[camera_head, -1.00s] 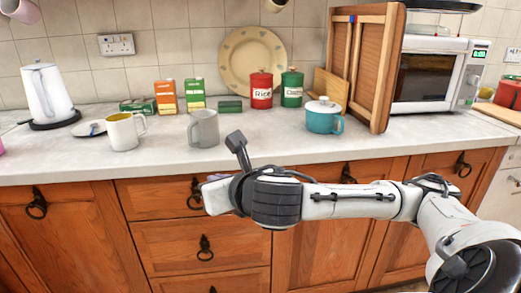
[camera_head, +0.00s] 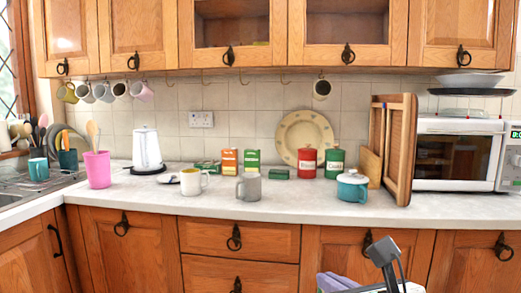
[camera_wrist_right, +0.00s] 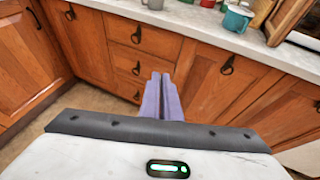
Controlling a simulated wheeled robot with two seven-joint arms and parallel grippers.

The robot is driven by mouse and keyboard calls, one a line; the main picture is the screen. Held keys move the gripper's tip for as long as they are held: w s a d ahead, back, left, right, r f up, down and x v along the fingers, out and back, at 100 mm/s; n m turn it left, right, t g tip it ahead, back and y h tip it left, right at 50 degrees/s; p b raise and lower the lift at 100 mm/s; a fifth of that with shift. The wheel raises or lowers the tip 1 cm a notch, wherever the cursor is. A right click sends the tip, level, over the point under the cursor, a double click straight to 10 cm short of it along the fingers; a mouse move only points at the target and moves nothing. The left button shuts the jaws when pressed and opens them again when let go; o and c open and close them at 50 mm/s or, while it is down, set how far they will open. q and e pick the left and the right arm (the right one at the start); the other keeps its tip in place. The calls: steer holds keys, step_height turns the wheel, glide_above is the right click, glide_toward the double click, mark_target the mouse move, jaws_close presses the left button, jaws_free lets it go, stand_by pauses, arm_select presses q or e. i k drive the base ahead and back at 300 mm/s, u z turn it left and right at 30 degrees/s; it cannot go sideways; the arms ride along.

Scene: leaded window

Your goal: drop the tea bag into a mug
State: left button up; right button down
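A white mug with a yellow inside (camera_head: 192,184) stands on the worktop, and a grey mug (camera_head: 249,188) stands to its right. An orange box (camera_head: 230,161) and a green box (camera_head: 252,160) stand behind them. I cannot make out a tea bag in either view. My right gripper (camera_head: 333,280) is at the bottom edge of the head view, in front of the drawers and below the worktop. In the right wrist view its purple fingers (camera_wrist_right: 161,82) lie close together, with nothing visible between them. My left gripper is not in view.
A white kettle (camera_head: 147,150) and a small dish (camera_head: 168,179) stand left of the mugs. A teal pot (camera_head: 352,188), red canister (camera_head: 307,163) and green canister (camera_head: 334,163) are to the right. More mugs hang under the cupboards. The worktop's front strip is clear.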

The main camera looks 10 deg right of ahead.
mark_target(196, 191)
steer(key=z, duration=0.3)
steer(key=k, duration=0.25)
steer(key=u, duration=1.1)
steer(key=i, duration=0.75)
steer(key=u, duration=0.2)
